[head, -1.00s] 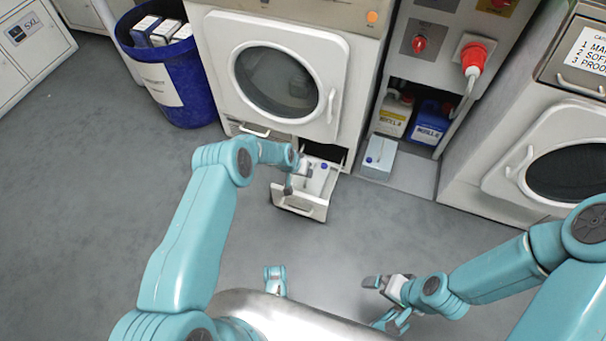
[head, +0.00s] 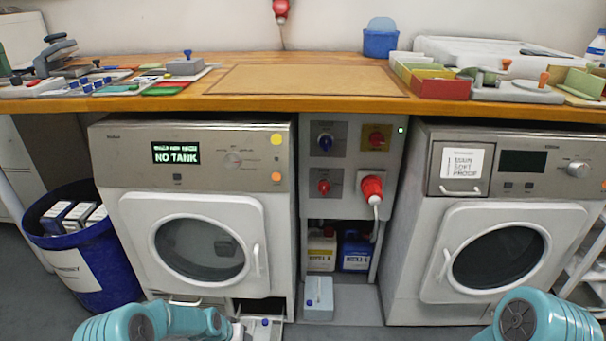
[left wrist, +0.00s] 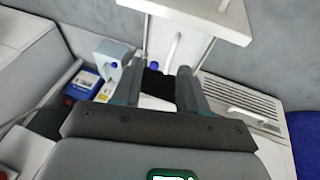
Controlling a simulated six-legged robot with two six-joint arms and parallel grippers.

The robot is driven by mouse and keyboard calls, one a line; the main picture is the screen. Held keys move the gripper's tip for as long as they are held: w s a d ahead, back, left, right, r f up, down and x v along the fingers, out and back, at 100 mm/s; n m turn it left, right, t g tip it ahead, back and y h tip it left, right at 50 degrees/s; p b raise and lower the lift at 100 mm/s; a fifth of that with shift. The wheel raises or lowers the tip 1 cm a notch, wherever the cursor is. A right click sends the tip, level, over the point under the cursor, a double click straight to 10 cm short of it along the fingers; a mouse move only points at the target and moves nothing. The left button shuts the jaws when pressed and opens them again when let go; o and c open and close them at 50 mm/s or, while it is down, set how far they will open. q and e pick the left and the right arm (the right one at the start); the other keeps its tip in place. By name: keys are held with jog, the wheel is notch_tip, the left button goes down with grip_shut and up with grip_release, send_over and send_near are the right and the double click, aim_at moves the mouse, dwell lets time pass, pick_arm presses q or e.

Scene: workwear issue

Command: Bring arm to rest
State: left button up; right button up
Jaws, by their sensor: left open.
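My left gripper (left wrist: 160,88) is open in the left wrist view, with its two dark fingers apart and nothing held between them. It is over the pulled-out white drawer (left wrist: 185,42) of the left washing machine; a blue cap shows inside. In the head view, my left arm (head: 172,321) comes in at the bottom edge beside the open drawer, and the gripper is barely visible there. My right arm (head: 540,318) shows only as a teal link at the bottom right; its gripper is out of the frame.
The left machine (head: 200,215) displays "NO TANK". A pale tank (head: 319,296) with a blue cap stands before two containers under the control panel (head: 350,165). A blue bin (head: 72,250) is at left. The wooden worktop (head: 310,80) holds several items, its middle clear.

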pick_arm(q)
jog(key=s+d+r+n+g+h, duration=0.1)
jog(key=s+d+r+g, duration=0.15)
jog(key=s, duration=1.25)
jog(key=s+d+r+n+g, duration=0.15)
jog(key=s+d, duration=0.25)
jog(key=s, duration=1)
notch_tip(320, 180, up, 31)
jog(key=s+p, duration=0.1)
jog(key=p, duration=3)
jog(key=shift+s+r+t, duration=0.15)
jog(key=shift+s+t, duration=0.2)
jog(key=shift+t, duration=0.05)
pick_arm(e)
notch_tip(320, 180, up, 30)
jog(key=shift+s+a+r, duration=0.25)
jog(key=shift+s+a, duration=0.15)
jog(key=shift+a, duration=0.05)
